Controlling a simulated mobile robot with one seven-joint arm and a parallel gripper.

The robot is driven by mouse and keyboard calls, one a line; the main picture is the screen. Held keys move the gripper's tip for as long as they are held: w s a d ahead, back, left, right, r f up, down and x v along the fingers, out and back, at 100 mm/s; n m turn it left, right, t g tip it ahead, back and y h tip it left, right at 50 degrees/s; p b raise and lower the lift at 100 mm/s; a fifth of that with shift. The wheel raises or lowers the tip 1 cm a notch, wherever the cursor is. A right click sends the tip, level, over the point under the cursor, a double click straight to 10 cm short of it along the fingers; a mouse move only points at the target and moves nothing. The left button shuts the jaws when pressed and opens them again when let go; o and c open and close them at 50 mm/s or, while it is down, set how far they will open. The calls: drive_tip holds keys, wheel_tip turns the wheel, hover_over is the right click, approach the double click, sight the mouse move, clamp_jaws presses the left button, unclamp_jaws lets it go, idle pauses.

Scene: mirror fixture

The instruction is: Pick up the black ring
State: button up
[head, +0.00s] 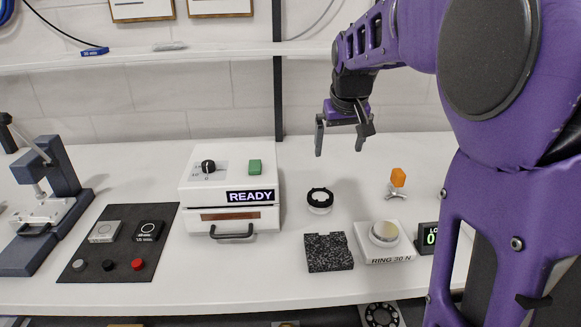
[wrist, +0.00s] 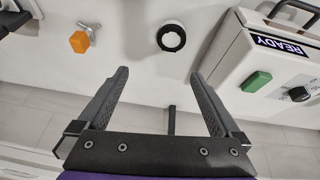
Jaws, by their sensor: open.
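The black ring (head: 320,189) sits on top of a small round white stand on the white table, right of the READY machine. It also shows in the wrist view (wrist: 161,41), upper middle, with the white of the stand visible through it. My gripper (head: 339,152) is open and empty, high above the table, with its fingers pointing down. In the wrist view the open fingers (wrist: 160,74) stand wide apart, and the ring lies beyond the fingertips, between their lines.
The white READY machine (head: 231,217) stands left of the ring. An orange block on a small metal stand (head: 398,178) is to the right. A speckled black block (head: 328,266) and a RING 30 N pad (head: 400,255) lie in front. Table around the ring is clear.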

wheel_tip(320, 180, down, 2)
drive_tip(key=a, duration=0.2)
drive_tip(key=b, duration=0.1)
approach(320, 196)
drive_tip(key=shift+w+d+f+m+y, duration=0.15)
drive_tip(key=shift+w+d+f+m, duration=0.05)
drive_tip(key=shift+f, duration=0.15)
drive_tip(key=shift+w+d+f+m+y, duration=0.15)
drive_tip(key=shift+w+f+m, duration=0.05)
drive_tip(key=shift+f, duration=0.15)
drive_tip(key=shift+b+x, duration=0.3)
drive_tip(key=shift+x, duration=2.65)
drive_tip(key=shift+a, duration=0.1)
drive_tip(key=shift+c, duration=0.3)
drive_tip(key=c, duration=0.9)
